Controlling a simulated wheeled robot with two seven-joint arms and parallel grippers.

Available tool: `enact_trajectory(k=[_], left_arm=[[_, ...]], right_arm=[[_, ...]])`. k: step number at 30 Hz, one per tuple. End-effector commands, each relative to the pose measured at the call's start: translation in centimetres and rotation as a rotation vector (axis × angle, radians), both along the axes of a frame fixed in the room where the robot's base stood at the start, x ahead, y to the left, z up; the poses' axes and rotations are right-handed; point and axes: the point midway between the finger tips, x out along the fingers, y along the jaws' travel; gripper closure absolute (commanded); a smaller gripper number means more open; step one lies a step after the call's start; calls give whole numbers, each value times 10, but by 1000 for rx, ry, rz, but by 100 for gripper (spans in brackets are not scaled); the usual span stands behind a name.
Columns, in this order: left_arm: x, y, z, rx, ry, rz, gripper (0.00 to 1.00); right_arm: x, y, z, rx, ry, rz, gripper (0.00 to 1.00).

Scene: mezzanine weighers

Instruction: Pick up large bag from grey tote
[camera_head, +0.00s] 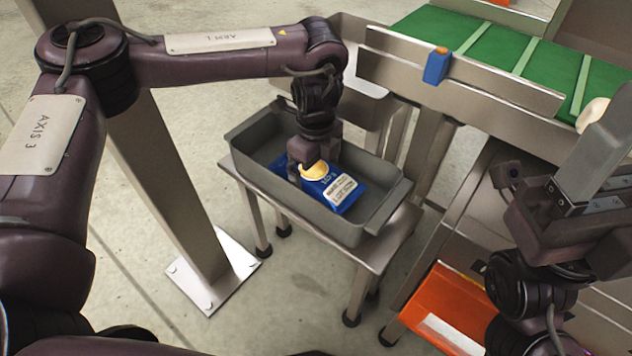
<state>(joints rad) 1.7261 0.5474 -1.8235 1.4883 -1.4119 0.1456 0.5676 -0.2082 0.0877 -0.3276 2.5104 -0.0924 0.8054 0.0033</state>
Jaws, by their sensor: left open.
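The large bag (345,195) is blue with a white label and a pale yellow patch. My right gripper (545,200) is at the right edge of the view, away from the tote.
The tote stands on a small metal stand (395,240). Behind it runs a green conveyor (440,35) with a metal side rail (500,85) and a blue sensor (437,66). An orange bin (455,305) sits at the lower right. A steel post (165,170) stands left of the tote.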

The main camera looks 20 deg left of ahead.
Motion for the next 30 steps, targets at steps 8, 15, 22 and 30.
enact_trajectory(k=[8, 15, 22, 30], left_arm=[[0, 0, -16, -1, 0, 0, 0], [0, 0, -16, -1, 0, 0, 22], [0, -1, -16, -1, -1, 0, 40], [0, -1, -10, -2, -2, 0, 40]], right_arm=[[-1, 1, 0, 0, -20, 0, 45], [-1, 1, 0, 0, -18, 0, 45], [-1, 1, 0, 0, -17, 0, 45], [-1, 1, 3, 1, -17, 0, 45]])
